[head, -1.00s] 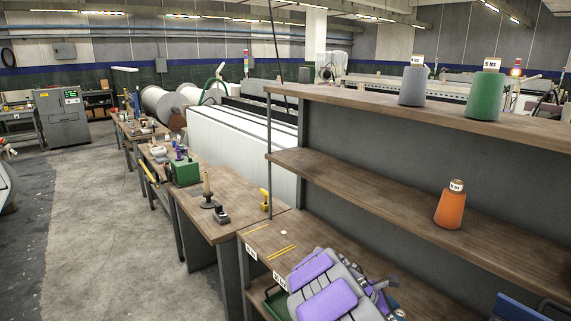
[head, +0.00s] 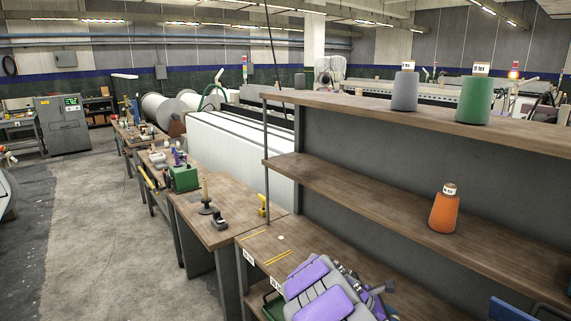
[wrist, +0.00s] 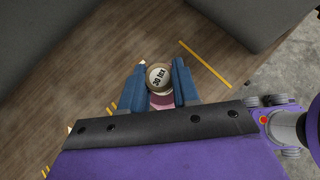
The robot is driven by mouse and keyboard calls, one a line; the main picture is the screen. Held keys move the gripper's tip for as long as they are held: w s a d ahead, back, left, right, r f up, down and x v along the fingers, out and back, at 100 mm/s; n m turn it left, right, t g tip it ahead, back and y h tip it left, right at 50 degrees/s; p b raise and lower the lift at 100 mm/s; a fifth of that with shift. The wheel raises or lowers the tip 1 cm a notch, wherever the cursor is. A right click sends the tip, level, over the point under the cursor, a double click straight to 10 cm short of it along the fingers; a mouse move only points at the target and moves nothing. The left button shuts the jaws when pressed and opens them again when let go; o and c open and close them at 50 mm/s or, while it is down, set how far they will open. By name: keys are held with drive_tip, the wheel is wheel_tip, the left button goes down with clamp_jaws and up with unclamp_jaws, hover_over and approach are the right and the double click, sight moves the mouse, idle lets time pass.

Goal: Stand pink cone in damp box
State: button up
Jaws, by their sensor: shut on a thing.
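In the wrist view my gripper (wrist: 158,80) has its two blue fingers closed around a cone. The rest of the cone is hidden by my gripper. Below it is a brown wooden surface with yellow lines. In the head view my purple and grey arm is over the near bench, and my gripper is hidden. I cannot tell which thing is the damp box; a green edge (head: 272,306) shows low beside my arm.
An orange cone (head: 444,211) stands on the middle shelf (head: 350,188). A grey cone (head: 405,91) and a green cone (head: 475,100) stand on the top shelf. A green box (head: 184,178) sits on a farther bench. The floor at left (head: 110,235) is clear.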

drive_tip(key=shift+a+f, duration=0.15)
drive_tip(key=shift+a, duration=0.15)
drive_tip(key=shift+c, duration=0.4)
drive_tip(key=shift+w+r+p, duration=0.1)
drive_tip(key=shift+r+p, duration=0.35)
drive_tip(key=shift+p, duration=0.15)
drive_tip(key=shift+r+p, duration=2.55)
drive_tip(key=shift+r, duration=0.1)
drive_tip(key=shift+w, duration=0.1)
